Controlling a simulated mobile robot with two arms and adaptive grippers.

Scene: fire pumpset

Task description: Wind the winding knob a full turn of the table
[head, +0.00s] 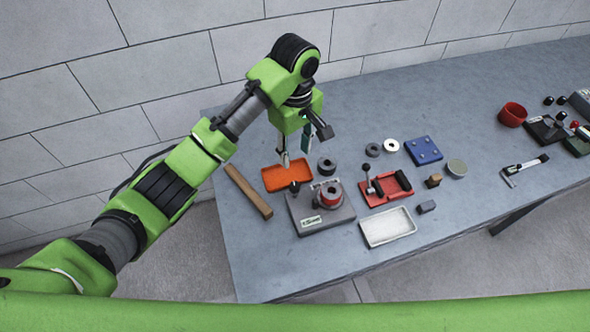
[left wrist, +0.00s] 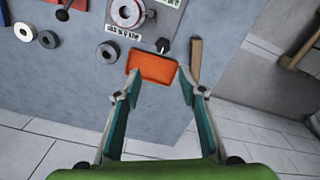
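A grey winding device (head: 322,218) with a label on its front stands on the table. It carries a round part with a red centre (head: 331,194). A small black knob (head: 294,187) sits at its back left corner; the knob also shows in the left wrist view (left wrist: 163,46), near the orange tray. I cannot tell for certain that this is the winding knob. My left gripper (head: 296,152) is open and empty, pointing down above the orange tray (head: 288,171), behind the device and apart from the knob. In the left wrist view its spread fingers (left wrist: 158,82) frame the tray. My right gripper is out of view.
A wooden bar (head: 248,192) lies left of the device. A dark ring (head: 327,166) stands behind it. To the right are a red fixture with a lever (head: 387,187), a white tray (head: 388,227) and a blue plate (head: 423,150). The table's front left is clear.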

